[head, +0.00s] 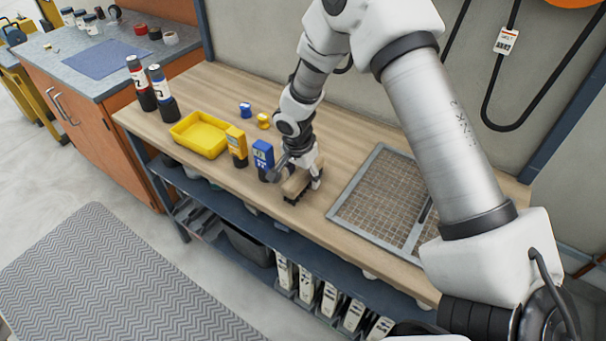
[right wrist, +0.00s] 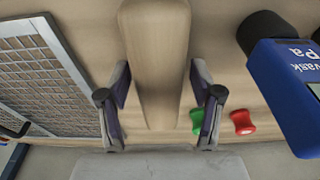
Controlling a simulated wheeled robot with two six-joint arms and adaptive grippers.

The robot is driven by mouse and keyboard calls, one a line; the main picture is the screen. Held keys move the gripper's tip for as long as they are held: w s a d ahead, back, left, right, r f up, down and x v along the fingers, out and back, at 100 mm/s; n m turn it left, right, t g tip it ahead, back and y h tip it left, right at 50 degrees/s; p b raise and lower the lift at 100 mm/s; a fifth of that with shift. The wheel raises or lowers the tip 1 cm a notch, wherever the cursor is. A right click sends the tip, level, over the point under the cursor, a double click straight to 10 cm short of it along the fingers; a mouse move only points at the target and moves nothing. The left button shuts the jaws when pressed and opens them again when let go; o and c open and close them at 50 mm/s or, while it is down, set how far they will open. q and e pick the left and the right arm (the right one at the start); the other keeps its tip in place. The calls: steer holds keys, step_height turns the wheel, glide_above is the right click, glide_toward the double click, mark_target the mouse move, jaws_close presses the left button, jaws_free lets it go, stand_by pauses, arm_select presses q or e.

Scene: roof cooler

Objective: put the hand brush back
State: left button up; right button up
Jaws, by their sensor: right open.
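The hand brush (head: 294,186) has a pale wooden body with dark bristles beneath it. It rests near the front edge of the wooden bench, partly covered by my right gripper (head: 303,172) in the head view. In the right wrist view the wooden body of the brush (right wrist: 155,60) runs down between the two spread fingers of my right gripper (right wrist: 160,88). There are visible gaps on both sides, so the fingers are beside it and not closed on it. My left gripper is not in view.
A blue meter (head: 262,158) stands close left of the brush, with a yellow meter (head: 237,147) and a yellow tray (head: 189,144) beyond. A framed mesh panel (head: 375,190) lies to the right. Red (right wrist: 242,122) and green (right wrist: 197,120) pieces show in the right wrist view.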

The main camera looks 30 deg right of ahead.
mark_target(299, 175)
steer(key=shift+r, duration=0.5)
steer(key=r, duration=0.3)
steer(key=a+r+b, duration=0.1)
steer(key=r, duration=0.3)
steer(key=r+b, duration=0.1)
steer(key=r, duration=0.2)
steer(key=shift+s+a+r, duration=0.35)
steer(key=shift+r, duration=0.2)
steer(key=shift+f, duration=0.1)
